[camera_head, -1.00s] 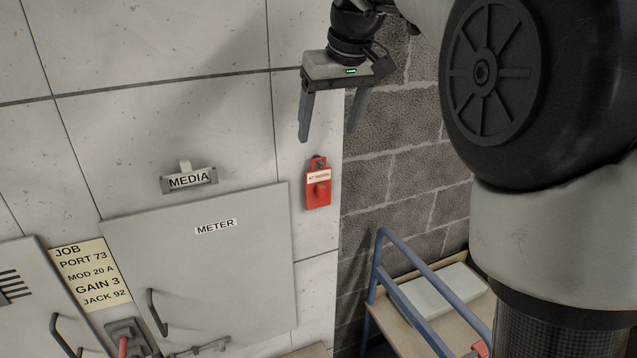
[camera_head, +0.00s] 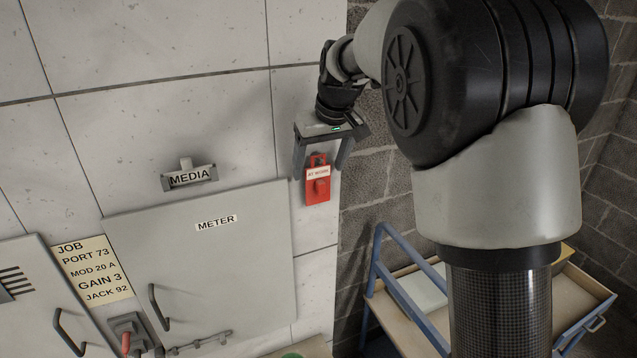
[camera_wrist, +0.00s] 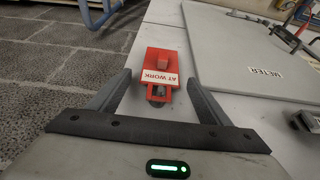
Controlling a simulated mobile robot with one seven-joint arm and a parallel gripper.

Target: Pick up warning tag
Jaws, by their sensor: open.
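The warning tag (camera_head: 317,184) is a red tag with a white "AT WORK" label and a raised red block, hanging on the pale wall panel near its right edge. In the wrist view the tag (camera_wrist: 158,72) shows between and beyond the fingertips. My gripper (camera_head: 320,173) is open and empty, with one finger to each side of the tag's upper part in the head view. In the wrist view my gripper (camera_wrist: 158,80) has its fingers spread wider than the tag, and neither finger is seen touching it.
A grey cabinet door marked METER (camera_head: 250,265) is left of the tag. A MEDIA holder (camera_head: 189,178) is on the wall above it. A blue-railed cart (camera_head: 385,275) stands at the lower right, before a block wall (camera_head: 375,200).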

